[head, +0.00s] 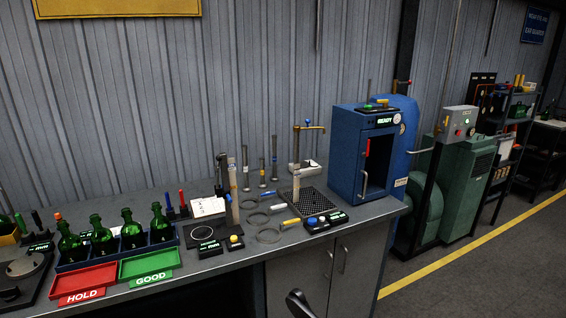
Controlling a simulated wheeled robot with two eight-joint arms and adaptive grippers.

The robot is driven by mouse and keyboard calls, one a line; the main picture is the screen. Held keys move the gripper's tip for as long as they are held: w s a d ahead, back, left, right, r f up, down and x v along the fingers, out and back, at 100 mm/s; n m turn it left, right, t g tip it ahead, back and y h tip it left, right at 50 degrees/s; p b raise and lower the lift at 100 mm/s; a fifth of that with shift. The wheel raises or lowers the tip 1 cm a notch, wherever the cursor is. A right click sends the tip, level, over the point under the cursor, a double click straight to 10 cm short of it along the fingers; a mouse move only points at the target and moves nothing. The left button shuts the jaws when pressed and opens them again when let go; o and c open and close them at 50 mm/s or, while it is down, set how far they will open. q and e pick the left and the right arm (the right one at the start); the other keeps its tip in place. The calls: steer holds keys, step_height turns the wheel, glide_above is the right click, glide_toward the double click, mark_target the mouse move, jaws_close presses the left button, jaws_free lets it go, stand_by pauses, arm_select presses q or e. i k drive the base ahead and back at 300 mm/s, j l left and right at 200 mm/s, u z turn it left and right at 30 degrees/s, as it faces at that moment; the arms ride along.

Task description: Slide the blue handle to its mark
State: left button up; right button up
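Several blue parts show on the grey workbench (225,265), and I cannot tell for sure which is the blue handle. A small blue piece (229,198) sits on an upright post left of the rings. A blue grip (262,192) lies by the rear ring, and a blue knob (307,122) tops the brass-coloured tap post. A blue button (312,221) is on the dark control box. No mark for a handle can be made out at this size. Neither gripper can be made out.
A red HOLD tray (84,281) and green GOOD tray (150,262) line the front edge. Green bottles (104,238) stand behind them. A blue READY cabinet (349,153) stands at the right end. A dark curved part of unclear kind shows at the bottom edge.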

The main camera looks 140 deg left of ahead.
mark_target(226, 194)
steer(key=u, duration=5.05)
